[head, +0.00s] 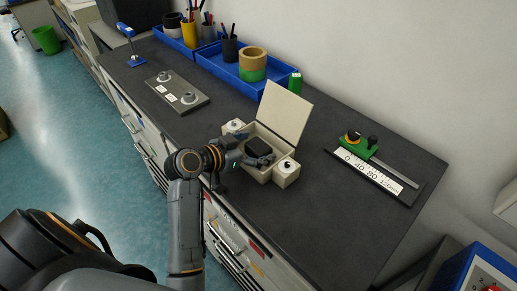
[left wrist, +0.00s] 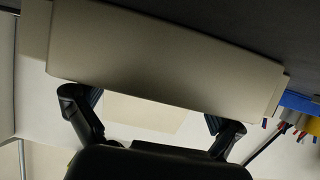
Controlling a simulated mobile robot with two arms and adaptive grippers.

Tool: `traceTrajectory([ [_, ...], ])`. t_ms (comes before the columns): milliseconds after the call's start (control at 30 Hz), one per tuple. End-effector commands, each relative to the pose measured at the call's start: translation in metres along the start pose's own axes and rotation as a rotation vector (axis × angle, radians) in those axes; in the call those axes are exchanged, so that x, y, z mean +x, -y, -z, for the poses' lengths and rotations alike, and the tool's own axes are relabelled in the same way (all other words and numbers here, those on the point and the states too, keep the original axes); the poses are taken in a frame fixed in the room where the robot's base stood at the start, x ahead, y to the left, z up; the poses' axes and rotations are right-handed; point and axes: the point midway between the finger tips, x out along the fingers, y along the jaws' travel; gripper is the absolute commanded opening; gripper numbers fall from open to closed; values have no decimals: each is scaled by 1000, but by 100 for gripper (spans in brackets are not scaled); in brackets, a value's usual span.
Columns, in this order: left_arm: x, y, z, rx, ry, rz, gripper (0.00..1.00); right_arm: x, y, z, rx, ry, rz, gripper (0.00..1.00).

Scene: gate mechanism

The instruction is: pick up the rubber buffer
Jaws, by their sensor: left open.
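A cream box (head: 262,176) with its lid (head: 284,112) standing open is at the middle of the dark bench. My left gripper (head: 258,158) is at the box's opening, with its jaws open. A black rounded block shape (head: 258,147) shows there; I cannot tell whether it is the rubber buffer or part of my gripper. In the left wrist view the two fingers (left wrist: 155,118) are spread apart, with a cream panel (left wrist: 165,60) beyond them. No rubber buffer can be told for sure. My right gripper is not in view.
Small cream blocks with knobs (head: 286,171) flank the box. A grey plate with two round fittings (head: 177,93) lies left. A green slider on a scale (head: 356,148) lies right. Blue trays (head: 233,68), cups and a green cylinder (head: 295,83) stand behind. The right front bench is clear.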

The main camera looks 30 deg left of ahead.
Motion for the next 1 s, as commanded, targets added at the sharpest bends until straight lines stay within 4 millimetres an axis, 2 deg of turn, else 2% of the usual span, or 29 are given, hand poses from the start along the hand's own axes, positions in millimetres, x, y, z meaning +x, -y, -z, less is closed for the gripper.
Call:
traceTrajectory([
  [33, 0, 0, 0, 0, 0, 0, 88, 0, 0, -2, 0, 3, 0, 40],
  [300, 0, 0, 0, -1, 1, 0, 33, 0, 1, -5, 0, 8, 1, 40],
  [333, 0, 0, 0, -1, 1, 0, 30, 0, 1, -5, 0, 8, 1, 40],
  [633, -1, 0, 1, 1, 0, 0, 29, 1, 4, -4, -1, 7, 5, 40],
  [833, -7, 1, 15, 7, -1, 3, 29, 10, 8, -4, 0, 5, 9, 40],
  [900, -11, 2, 27, 11, -4, 4, 29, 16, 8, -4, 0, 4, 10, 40],
  [1000, -36, 1, 40, 11, -3, 6, 29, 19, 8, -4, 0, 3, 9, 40],
])
